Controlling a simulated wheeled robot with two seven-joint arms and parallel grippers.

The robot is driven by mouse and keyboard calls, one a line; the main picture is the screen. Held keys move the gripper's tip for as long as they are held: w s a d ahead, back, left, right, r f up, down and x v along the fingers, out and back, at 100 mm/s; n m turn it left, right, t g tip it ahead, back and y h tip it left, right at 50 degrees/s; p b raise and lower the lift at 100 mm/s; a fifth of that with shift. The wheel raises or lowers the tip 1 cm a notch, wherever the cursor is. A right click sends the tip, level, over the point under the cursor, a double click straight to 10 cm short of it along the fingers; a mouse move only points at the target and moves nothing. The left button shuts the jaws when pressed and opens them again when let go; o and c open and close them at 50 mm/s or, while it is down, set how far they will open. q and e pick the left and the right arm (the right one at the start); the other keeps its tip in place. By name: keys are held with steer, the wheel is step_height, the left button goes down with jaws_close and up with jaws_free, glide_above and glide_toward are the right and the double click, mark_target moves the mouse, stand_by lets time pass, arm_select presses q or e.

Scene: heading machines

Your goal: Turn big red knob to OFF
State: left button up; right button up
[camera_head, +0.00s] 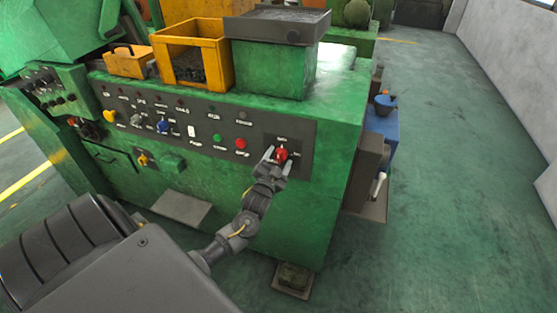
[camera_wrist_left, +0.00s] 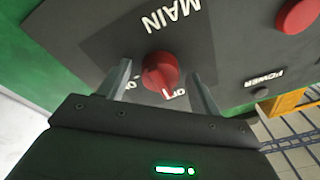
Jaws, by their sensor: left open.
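The big red knob (camera_head: 281,155) sits at the right end of the dark control panel on the green machine. In the left wrist view the red knob (camera_wrist_left: 160,73) is under a label reading MAIN, with partly hidden position lettering beside it. My left gripper (camera_head: 276,157) is at the knob, open, with one finger on each side of it. In the left wrist view the fingers of the gripper (camera_wrist_left: 162,85) flank the knob, and gaps show between them and it. My right gripper is not in view.
A red button (camera_head: 241,143) and a green button (camera_head: 217,138) are left of the knob. A yellow crate (camera_head: 193,58) and a grey tray (camera_head: 278,24) stand on top of the machine. A lever handle (camera_head: 378,185) juts from its right side. The floor at right is clear.

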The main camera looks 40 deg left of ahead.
arm_select(q)
steer(key=b+v, duration=0.2)
steer(key=v, duration=0.8)
steer(key=shift+s, duration=0.3)
steer(key=shift+d, duration=0.1)
steer(key=s+d+f+g+h, duration=0.1)
steer(key=s+f+g, duration=0.2)
steer(key=f, duration=0.8)
steer(key=s+d+f+n+g+h, duration=0.1)
steer(key=s+d+f+g+h, duration=0.15)
steer(key=f, duration=0.85)
steer(key=s+d+f+g, duration=0.1)
steer(key=s+f+g, duration=0.25)
steer(key=f, duration=0.85)
steer(key=s+d+f+g+h, duration=0.1)
steer(key=s+d+f+g, duration=0.1)
steer(key=s+f, duration=0.4)
steer(key=s+d+f+g+h, duration=0.1)
steer(key=s+d+f+g, duration=0.2)
steer(key=s, duration=1.3)
steer(key=s+d+f+g+h, duration=0.1)
steer(key=s+d+f+g, duration=0.2)
steer(key=s+f, duration=0.7)
steer(key=shift+s+d+b, duration=0.35)
steer(key=shift+s+d, duration=0.55)
steer(key=shift+d, duration=0.15)
